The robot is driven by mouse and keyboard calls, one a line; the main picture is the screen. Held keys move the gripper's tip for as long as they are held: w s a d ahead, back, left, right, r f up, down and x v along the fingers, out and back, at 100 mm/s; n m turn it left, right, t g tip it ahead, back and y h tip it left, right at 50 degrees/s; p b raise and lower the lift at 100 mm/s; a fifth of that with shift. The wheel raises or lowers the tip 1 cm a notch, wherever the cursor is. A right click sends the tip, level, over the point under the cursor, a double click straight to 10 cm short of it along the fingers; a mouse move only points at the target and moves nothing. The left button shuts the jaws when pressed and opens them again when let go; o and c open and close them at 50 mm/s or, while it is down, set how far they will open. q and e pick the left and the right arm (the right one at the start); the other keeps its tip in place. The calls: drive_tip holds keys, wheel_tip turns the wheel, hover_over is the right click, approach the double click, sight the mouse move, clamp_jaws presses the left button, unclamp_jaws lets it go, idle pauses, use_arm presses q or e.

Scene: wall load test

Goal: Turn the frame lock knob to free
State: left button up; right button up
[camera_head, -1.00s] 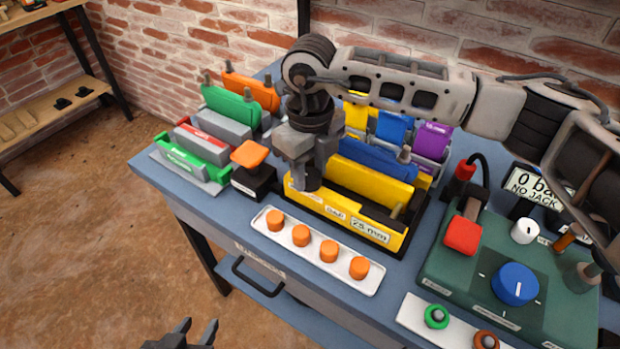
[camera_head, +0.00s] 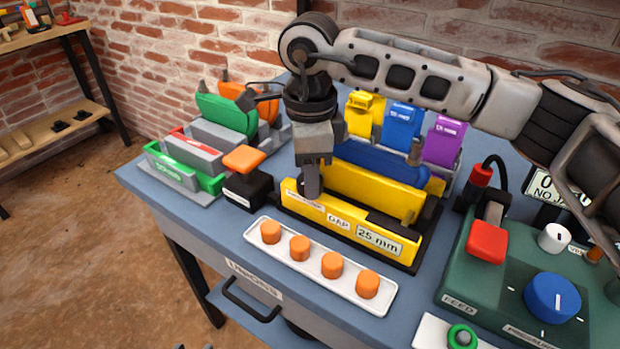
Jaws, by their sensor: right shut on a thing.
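A yellow frame (camera_head: 335,228) marked "GAP" and "25 mm" sits on the bench with a blue block (camera_head: 380,162) behind its yellow plate. My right gripper (camera_head: 312,190) points down at the frame's left end, by a small white label (camera_head: 305,202) too small to read. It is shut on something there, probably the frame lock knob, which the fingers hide. I cannot see which way the knob is turned. Only the tips of my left gripper (camera_head: 194,346) show at the bottom edge, too little to tell its state.
A white tray with orange pegs (camera_head: 317,267) lies in front. An orange-topped black box (camera_head: 248,188) stands left of the frame. Coloured blocks stand behind.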

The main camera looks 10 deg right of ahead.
drive_tip(key=shift+n, duration=0.6)
drive_tip(key=shift+r+b, duration=0.1)
drive_tip(key=shift+b, duration=0.2)
drive_tip(key=o, duration=1)
wheel_tip(320, 180, up, 16)
drive_tip(key=shift+f+p, duration=0.1)
drive_tip(key=shift+p, duration=0.3)
